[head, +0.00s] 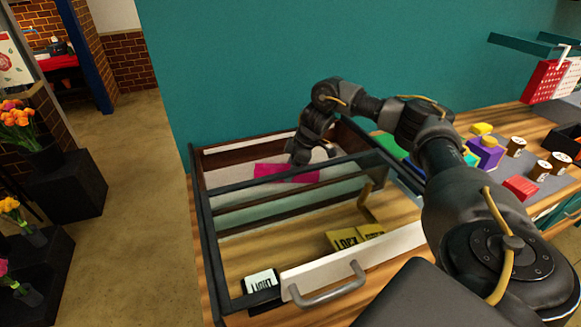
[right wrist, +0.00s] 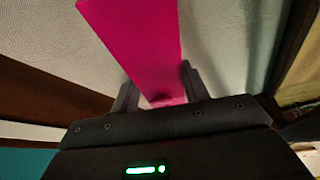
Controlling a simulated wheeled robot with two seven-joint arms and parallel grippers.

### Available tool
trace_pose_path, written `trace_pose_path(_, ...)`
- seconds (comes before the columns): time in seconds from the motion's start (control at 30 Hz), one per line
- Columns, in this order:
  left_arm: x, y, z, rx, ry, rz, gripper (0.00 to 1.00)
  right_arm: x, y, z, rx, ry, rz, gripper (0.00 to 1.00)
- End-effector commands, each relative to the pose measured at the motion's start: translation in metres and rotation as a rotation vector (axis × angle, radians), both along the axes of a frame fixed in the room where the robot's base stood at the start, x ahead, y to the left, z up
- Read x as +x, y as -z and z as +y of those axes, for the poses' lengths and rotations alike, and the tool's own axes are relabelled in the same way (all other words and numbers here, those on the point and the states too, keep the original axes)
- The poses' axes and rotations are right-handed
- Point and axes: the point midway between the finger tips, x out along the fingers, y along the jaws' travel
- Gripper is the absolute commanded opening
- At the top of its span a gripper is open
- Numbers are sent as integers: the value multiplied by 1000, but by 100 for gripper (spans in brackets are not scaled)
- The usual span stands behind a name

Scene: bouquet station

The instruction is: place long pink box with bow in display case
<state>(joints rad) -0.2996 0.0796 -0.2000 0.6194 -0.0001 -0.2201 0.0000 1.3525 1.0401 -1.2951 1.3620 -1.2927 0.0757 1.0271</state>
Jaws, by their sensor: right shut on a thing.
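The long pink box (head: 285,173) is inside the display case (head: 207,235), toward its back, over the pale lining. In the right wrist view the pink box (right wrist: 135,40) reaches away from between the fingers of my right gripper (right wrist: 157,88), which is shut on its near end. In the head view my right gripper (head: 302,154) reaches down into the case from the back right. No bow can be made out. I cannot tell whether the box touches the case floor. My left gripper is not in view.
The case has dark rails, glass and a front handle (head: 328,287). A lock sign (head: 357,237) and a small white-labelled item (head: 261,281) show at the front. Right of it, a purple box (head: 485,153), a red box (head: 520,188) and spools (head: 540,170) stand on the counter.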

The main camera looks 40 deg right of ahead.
Motion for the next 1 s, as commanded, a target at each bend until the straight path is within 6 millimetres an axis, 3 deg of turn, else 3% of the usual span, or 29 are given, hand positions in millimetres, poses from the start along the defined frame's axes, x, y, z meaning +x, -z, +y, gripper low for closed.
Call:
trace_pose_path(0.23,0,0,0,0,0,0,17,0,2,0,0,0,0,20)
trace_pose_path(0.27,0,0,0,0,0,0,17,0,3,0,1,0,1,46)
trace_pose_path(0.43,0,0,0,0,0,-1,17,0,2,0,0,0,0,67)
trace_pose_path(0.77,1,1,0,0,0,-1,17,0,-2,0,0,0,-1,67)
trace_pose_path(1.0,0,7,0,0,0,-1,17,-9,-37,-12,0,2,-4,67)
